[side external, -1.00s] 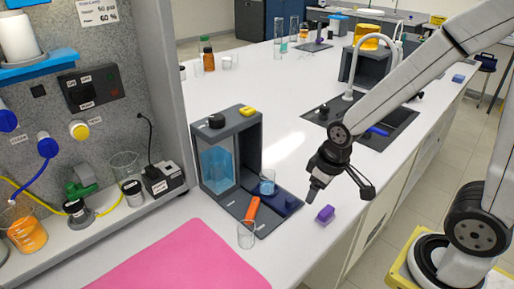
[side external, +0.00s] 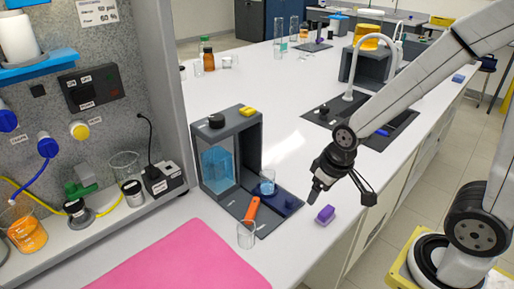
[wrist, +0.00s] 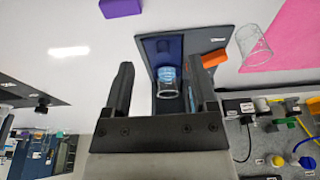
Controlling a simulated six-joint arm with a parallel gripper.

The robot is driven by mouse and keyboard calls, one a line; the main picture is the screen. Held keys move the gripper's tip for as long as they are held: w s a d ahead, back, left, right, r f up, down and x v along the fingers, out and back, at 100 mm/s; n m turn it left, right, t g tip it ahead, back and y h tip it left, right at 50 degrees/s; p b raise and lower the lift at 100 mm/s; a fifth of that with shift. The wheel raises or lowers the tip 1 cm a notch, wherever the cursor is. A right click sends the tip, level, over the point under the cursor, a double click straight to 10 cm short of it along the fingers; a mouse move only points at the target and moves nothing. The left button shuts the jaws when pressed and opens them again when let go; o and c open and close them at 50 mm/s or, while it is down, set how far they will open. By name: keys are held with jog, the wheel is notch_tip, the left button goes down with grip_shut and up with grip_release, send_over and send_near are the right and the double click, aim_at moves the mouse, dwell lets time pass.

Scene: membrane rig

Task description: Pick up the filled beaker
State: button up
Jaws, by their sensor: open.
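The filled beaker (side external: 267,183) is small and clear with blue liquid. It stands on the base of the grey rig (side external: 229,160), in front of the blue-lit tank.
An orange-handled object (side external: 252,208) lies on the rig base beside the beaker. An empty clear beaker (side external: 246,235) stands at the base's front edge. A purple block (side external: 325,214) lies on the bench near its right edge.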

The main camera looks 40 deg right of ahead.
jog(key=shift+o, duration=1.2)
jog(key=shift+w, duration=0.1)
jog(key=m+g, duration=0.2)
jog(key=m, duration=1.4)
send_over(267, 183)
jog(key=d, duration=0.2)
jog(key=shift+w+a+f+m+g, duration=0.1)
jog(key=shift+w+m+g, duration=0.05)
jog(key=shift+w+m, duration=0.35)
jog(key=shift+w+a+m+g, duration=0.1)
jog(key=shift+w+m+g, duration=0.05)
jog(key=shift+w+m, duration=0.3)
jog(key=shift+s, duration=0.15)
jog(key=shift+f, duration=1.35)
